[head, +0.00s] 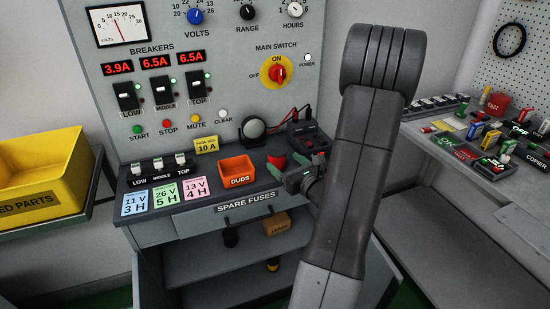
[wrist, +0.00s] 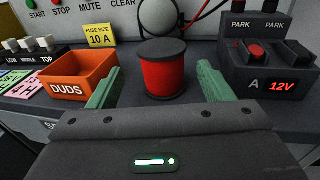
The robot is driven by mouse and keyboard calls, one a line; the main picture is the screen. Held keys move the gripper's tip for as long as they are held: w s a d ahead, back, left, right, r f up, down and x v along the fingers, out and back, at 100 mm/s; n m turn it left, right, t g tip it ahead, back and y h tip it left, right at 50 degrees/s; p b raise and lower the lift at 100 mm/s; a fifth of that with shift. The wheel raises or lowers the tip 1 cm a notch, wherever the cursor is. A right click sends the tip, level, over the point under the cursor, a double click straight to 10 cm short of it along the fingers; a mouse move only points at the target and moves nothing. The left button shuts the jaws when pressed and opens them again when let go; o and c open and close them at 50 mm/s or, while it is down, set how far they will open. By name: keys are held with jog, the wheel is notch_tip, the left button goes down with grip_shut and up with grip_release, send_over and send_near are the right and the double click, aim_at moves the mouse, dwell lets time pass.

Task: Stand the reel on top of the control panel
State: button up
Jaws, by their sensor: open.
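The reel (wrist: 166,72) is a red spool with black rims. It stands upright on the dark ledge in front of the panel. In the head view the reel (head: 277,160) is small and partly hidden by my gripper. My gripper (wrist: 157,83) is open and empty, its green fingers pointing at the reel, one to each side in the wrist view. I cannot tell how far the fingers reach around it. In the head view my gripper (head: 288,168) is low over the ledge. The grey control panel (head: 225,95) rises behind; its top edge is out of view.
An orange DUDS bin (wrist: 75,82) stands left of the reel, and a black 12V unit (wrist: 266,72) with cables stands right. A round grey knob (wrist: 158,15) is behind the reel. A yellow parts bin (head: 45,170) is far left; a cluttered bench (head: 515,190) is right.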

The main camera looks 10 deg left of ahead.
aim_at(274, 152)
jog(key=p+x, duration=0.1)
jog(key=x, duration=0.6)
jog(key=shift+w+a, duration=0.2)
jog(key=shift+w, duration=0.15)
jog(key=c, duration=1.4)
